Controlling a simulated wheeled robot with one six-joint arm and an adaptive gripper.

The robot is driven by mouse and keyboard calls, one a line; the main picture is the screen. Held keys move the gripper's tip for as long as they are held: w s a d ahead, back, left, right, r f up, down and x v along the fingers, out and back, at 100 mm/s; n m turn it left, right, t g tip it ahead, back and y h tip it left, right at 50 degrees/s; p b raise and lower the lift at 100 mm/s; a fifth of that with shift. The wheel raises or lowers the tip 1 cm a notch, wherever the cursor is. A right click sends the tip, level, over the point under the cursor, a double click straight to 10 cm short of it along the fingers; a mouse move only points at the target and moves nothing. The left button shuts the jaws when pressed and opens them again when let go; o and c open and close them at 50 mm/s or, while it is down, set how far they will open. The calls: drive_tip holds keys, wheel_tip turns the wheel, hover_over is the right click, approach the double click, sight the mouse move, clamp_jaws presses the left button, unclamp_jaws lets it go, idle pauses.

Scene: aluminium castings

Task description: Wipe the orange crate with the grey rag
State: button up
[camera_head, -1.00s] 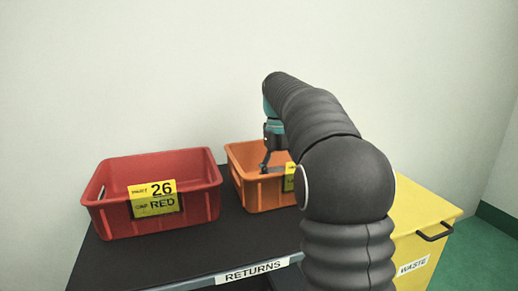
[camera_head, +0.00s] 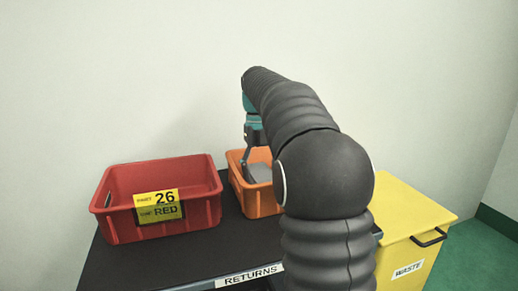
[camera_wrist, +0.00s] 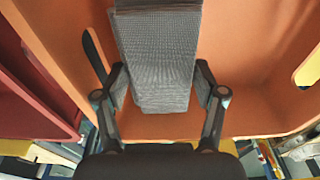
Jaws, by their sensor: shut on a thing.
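The orange crate (camera_head: 262,203) stands on the black table, partly hidden behind my arm in the head view. In the wrist view its orange inside (camera_wrist: 250,70) fills most of the picture. The grey rag (camera_wrist: 160,60) is folded and sits between the fingers of my gripper (camera_wrist: 160,98), which is shut on it. In the head view the rag (camera_head: 259,173) shows as a grey patch inside the crate. The gripper is down inside the crate. I cannot tell how firmly the rag touches the crate's floor.
A red crate (camera_head: 205,212) with a yellow label stands left of the orange crate, close to it. A yellow waste bin (camera_head: 405,215) stands to the right. The black table (camera_head: 240,245) is bare in front of the crates.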

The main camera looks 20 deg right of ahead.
wheel_tip(320, 180, up, 2)
drive_tip(key=shift+p, duration=0.7)
drive_tip(key=shift+r, duration=0.95)
